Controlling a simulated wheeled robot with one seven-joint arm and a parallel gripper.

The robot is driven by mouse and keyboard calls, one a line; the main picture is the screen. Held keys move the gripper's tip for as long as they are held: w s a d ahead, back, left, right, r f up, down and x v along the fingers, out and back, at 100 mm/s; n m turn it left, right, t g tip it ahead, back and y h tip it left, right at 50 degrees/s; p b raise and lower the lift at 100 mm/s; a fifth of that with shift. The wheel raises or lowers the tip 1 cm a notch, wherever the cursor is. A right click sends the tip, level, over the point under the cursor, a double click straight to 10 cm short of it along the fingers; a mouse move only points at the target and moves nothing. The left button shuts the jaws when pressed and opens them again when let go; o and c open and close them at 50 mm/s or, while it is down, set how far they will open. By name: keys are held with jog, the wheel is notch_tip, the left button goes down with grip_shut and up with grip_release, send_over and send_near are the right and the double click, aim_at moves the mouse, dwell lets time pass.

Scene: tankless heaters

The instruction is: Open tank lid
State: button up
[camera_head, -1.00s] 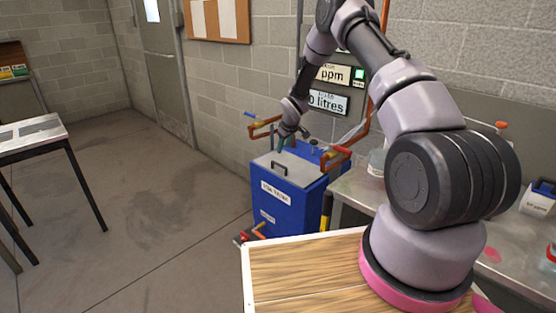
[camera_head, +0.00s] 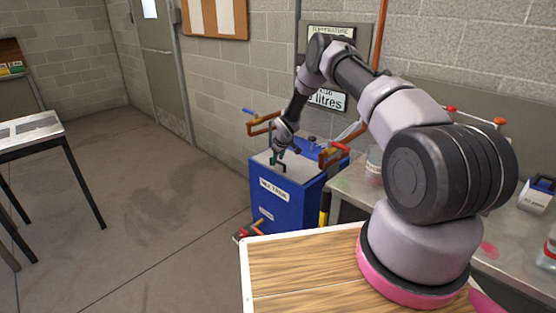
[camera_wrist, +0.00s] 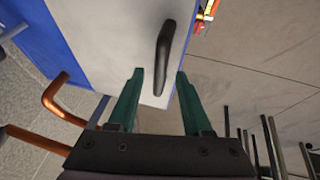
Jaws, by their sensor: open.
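The blue mix tank (camera_head: 285,208) stands on the floor against the wall. Its flat grey lid (camera_head: 300,172) is closed and has a black bar handle (camera_head: 281,168) near the front edge. My gripper (camera_head: 278,157) is over the lid at the handle, pointing down. In the wrist view the handle (camera_wrist: 165,57) stands on the pale lid (camera_wrist: 125,35), between the lines of the two green fingers and just beyond their tips. The gripper (camera_wrist: 160,75) is open and empty. I cannot tell whether a finger touches the handle.
Copper pipes (camera_head: 265,124) with coloured valve handles flank the tank at left and right, close to my arm. A metal bench (camera_head: 355,188) with bottles stands to the right.

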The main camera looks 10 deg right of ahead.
jog(key=shift+c, duration=0.3)
grip_shut()
dwell(1.1)
